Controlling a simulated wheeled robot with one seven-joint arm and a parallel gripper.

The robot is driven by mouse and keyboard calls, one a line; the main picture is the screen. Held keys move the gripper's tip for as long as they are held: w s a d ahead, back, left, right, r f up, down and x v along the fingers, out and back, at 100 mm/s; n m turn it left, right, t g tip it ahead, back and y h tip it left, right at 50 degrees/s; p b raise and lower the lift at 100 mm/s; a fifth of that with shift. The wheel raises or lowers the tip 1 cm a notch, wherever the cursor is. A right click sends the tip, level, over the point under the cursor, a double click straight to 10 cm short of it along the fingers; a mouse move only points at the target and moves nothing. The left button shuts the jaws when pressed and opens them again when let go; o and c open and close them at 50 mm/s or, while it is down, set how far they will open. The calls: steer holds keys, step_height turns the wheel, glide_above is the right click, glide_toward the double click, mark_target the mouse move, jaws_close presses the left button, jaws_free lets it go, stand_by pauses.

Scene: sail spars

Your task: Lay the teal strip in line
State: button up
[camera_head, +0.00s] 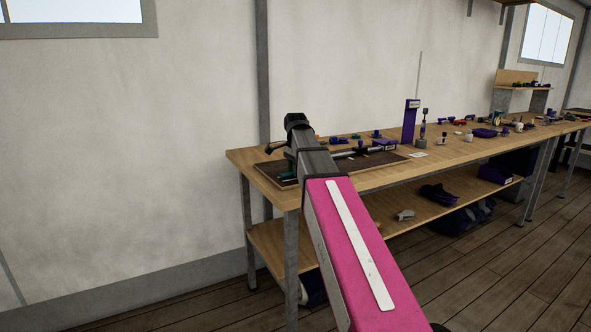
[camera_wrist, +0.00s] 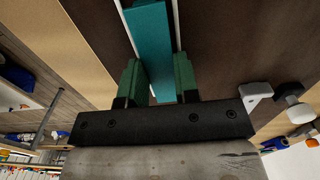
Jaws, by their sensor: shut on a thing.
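The teal strip (camera_wrist: 150,40) shows in the wrist view as a long flat bar. It runs from the top edge down between the green fingers of my gripper (camera_wrist: 158,80). My gripper is shut on the strip. A dark brown board (camera_wrist: 215,45) lies behind the strip, and pale lines run beside the strip on both sides. In the head view my gripper (camera_head: 288,172) is at the left end of the dark board (camera_head: 262,169), mostly hidden by my own arm. The strip cannot be made out in that view.
The wooden workbench (camera_head: 240,158) runs along the wall. A purple upright stand (camera_head: 409,122) is right of the board, with several small tools beyond. In the wrist view, a white bracket (camera_wrist: 256,93) is close to the right of my gripper. A lower shelf (camera_head: 265,237) holds loose items.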

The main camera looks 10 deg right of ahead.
steer(key=shift+f, duration=0.2)
steer(key=o, duration=0.9)
steer(key=shift+c, duration=0.9)
steer(key=shift+r, duration=0.1)
steer(key=shift+r, duration=3.4)
steer(key=shift+s, duration=0.1)
